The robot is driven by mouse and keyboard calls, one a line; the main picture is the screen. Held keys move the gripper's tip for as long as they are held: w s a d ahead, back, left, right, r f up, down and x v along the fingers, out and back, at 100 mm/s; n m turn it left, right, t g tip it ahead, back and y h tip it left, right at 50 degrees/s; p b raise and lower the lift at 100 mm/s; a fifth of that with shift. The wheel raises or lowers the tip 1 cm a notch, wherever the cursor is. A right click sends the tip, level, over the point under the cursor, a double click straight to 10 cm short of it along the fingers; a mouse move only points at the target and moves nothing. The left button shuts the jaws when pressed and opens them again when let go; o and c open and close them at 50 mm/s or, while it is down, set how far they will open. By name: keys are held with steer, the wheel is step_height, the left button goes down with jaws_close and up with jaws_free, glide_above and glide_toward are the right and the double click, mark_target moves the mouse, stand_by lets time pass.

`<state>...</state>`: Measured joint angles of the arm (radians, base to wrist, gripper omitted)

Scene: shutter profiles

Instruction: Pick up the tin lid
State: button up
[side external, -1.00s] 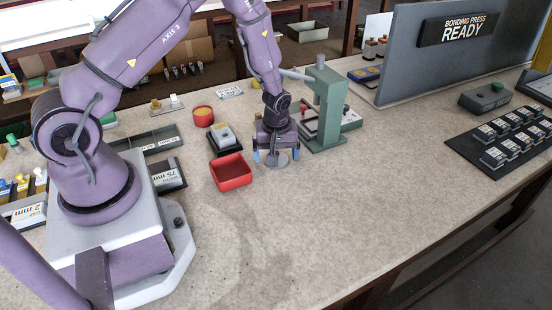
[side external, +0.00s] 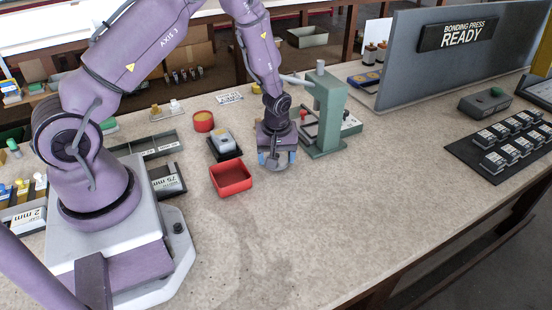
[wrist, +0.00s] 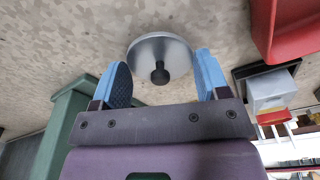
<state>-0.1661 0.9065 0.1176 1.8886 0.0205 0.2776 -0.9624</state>
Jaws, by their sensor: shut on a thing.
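The tin lid (wrist: 160,48) is a round grey disc with a black knob, seen in the wrist view between the two blue fingers. In the side view the lid (side external: 276,166) shows as a small grey shape low between the fingers, at bench level or very close to it. My gripper (side external: 277,158) points down over it, just right of the red tray, and its fingers are shut on the lid. In the wrist view my gripper (wrist: 163,78) has a finger on either side of the knob. Whether the lid touches the bench is unclear.
An open red tray (side external: 231,190) stands close left of my gripper. A green press (side external: 325,110) stands close right. Behind are a block on a black tray (side external: 224,145) and a round red tin (side external: 203,122).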

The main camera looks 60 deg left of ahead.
steer(key=s+d+r, duration=0.4)
steer(key=s+r, duration=0.8)
steer(key=s, duration=0.1)
steer(key=n+g, duration=0.1)
steer(key=n, duration=0.9)
glide_above(202, 118)
steer(key=f, duration=0.2)
steer(key=shift+w+d+f, duration=0.15)
steer(key=shift+d+f, duration=0.05)
steer(key=shift+f, duration=2.95)
steer(key=shift+f, duration=0.15)
